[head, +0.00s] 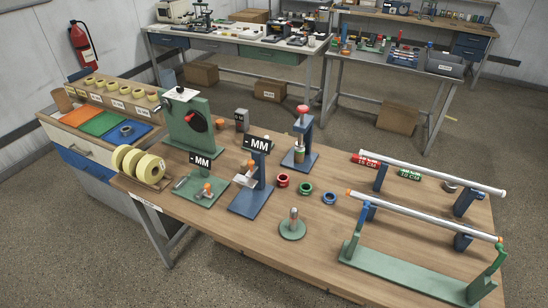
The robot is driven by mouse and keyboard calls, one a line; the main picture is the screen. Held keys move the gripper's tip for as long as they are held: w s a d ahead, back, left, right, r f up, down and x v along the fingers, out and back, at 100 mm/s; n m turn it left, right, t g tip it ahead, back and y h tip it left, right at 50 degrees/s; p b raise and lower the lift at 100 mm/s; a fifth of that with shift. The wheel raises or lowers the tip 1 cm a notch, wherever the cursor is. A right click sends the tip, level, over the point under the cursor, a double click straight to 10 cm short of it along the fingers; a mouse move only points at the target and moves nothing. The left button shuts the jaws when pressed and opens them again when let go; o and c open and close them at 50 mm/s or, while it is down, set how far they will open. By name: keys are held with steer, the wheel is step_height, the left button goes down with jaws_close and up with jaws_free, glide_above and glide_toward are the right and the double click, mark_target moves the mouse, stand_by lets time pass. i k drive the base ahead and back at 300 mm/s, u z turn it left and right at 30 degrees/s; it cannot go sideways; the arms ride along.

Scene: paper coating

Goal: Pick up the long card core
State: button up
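No piece is plainly marked as the long card core. A short red cylinder with a pale label (367,161) lies at the back right of the wooden table, and a green labelled cylinder (409,174) lies to its right. The red one looks slightly longer; the label print is too small to read surely. A brown, card-coloured cylinder (63,99) stands at the far left, beside the shelf of yellow rolls; I cannot tell whether it is hollow. My gripper is not in view.
Two long metal rollers, one on blue stands (430,173) and one on a green frame (425,215), span the table's right side. Green and blue devices (190,122) crowd its left and middle. Red, green and blue rings (305,188) lie centrally.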

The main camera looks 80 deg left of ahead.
mark_target(299, 159)
steer(key=k, duration=1.95)
steer(key=u, duration=1.8)
steer(key=i, duration=0.5)
